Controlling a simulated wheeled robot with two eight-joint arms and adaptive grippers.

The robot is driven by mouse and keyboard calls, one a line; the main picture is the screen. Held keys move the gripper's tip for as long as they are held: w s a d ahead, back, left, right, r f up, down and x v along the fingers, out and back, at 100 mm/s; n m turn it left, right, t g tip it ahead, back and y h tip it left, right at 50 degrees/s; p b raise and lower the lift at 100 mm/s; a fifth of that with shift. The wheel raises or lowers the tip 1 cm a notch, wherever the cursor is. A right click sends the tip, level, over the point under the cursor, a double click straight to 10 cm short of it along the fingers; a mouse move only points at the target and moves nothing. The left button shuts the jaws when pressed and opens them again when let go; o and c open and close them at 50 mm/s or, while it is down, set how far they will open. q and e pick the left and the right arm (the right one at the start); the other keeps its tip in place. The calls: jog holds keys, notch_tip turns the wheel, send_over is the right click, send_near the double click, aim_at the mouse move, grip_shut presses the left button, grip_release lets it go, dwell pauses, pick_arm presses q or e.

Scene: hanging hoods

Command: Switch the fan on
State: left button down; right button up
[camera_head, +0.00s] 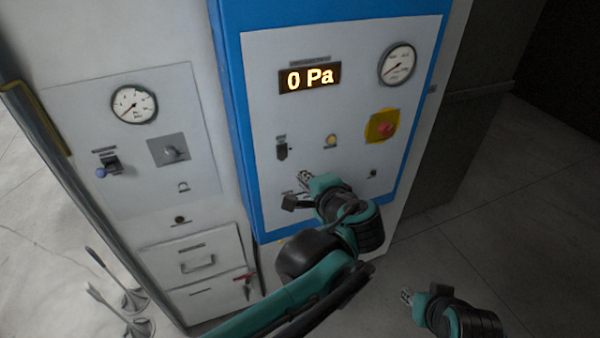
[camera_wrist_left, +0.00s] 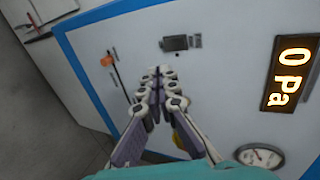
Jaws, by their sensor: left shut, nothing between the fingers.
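A blue-framed control panel (camera_head: 350,150) carries a lit display (camera_head: 310,78) reading 0 Pa. A black switch (camera_head: 282,148) sits below the display and also shows in the left wrist view (camera_wrist_left: 178,43). A lower dark switch (camera_head: 291,201) is close to my left gripper (camera_head: 304,178); in the wrist view this lower switch (camera_wrist_left: 107,60) has an orange part. The labels are too small to read, so I cannot tell which control is the fan's. My left gripper is shut and empty in front of the panel, fingertips (camera_wrist_left: 160,72) together. My right gripper (camera_head: 406,298) is low at right, its jaws unclear.
The panel also holds a round yellow button (camera_head: 331,141), a red stop button on yellow (camera_head: 383,127), a gauge (camera_head: 397,64) and a small knob (camera_head: 373,173). A grey panel (camera_head: 130,150) with a gauge and switches is at left, above drawers (camera_head: 195,262). Floor is clear at right.

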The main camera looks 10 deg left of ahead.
aim_at(283, 153)
pick_arm(q)
jog(key=x, duration=0.8)
jog(key=r+x, duration=0.1)
jog(key=x, duration=0.3)
jog(key=shift+w+a+p, duration=0.15)
jog(key=shift+w+p, duration=0.05)
jog(key=shift+p, duration=0.1)
jog(key=shift+w+a+f+b, duration=0.25)
jog(key=shift+b, duration=0.2)
jog(key=shift+r, duration=0.25)
jog(key=shift+r+p, duration=0.7)
